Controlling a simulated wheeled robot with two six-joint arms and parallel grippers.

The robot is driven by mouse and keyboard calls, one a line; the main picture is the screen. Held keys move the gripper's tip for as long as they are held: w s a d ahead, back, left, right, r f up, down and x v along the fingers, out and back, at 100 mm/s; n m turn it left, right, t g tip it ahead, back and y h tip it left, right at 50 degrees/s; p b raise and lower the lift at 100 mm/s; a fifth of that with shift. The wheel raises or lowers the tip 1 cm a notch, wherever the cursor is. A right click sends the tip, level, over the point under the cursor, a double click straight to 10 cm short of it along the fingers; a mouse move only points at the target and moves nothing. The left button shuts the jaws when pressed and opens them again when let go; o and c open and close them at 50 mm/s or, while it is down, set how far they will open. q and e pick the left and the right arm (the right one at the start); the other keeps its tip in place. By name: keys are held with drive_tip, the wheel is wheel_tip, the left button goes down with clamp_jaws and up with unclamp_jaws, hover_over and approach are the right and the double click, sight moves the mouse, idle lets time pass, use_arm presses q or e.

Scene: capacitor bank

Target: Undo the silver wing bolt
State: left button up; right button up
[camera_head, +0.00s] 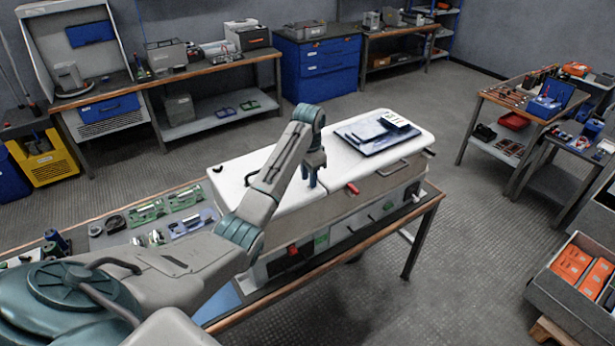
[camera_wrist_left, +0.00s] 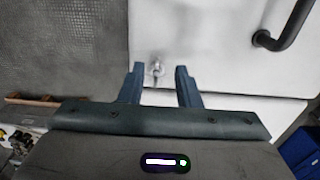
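The silver wing bolt (camera_wrist_left: 156,68) shows as a small shiny piece near the edge of a white panel (camera_wrist_left: 205,35) in the left wrist view. My left gripper (camera_wrist_left: 160,73) is open, with one dark finger on each side of the bolt. Gaps show between the bolt and the fingers, and I see no contact. In the head view my left gripper (camera_head: 314,180) points down over the top of the white cabinet (camera_head: 260,165). The bolt cannot be made out there. My right gripper is not in view.
A dark handle (camera_wrist_left: 284,28) stands on the panel right of the bolt. In the head view a flat tablet-like item (camera_head: 370,138) lies on the cabinet top. A red-tipped handle (camera_head: 351,188) is on its front side. Green parts (camera_head: 150,212) lie on the bench at left.

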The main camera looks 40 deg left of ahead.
use_arm(q)
drive_tip(key=shift+s+d+f, duration=0.2)
drive_tip(key=shift+f, duration=0.45)
drive_tip(key=shift+a+f, duration=0.1)
drive_tip(key=shift+f, duration=0.05)
clamp_jaws()
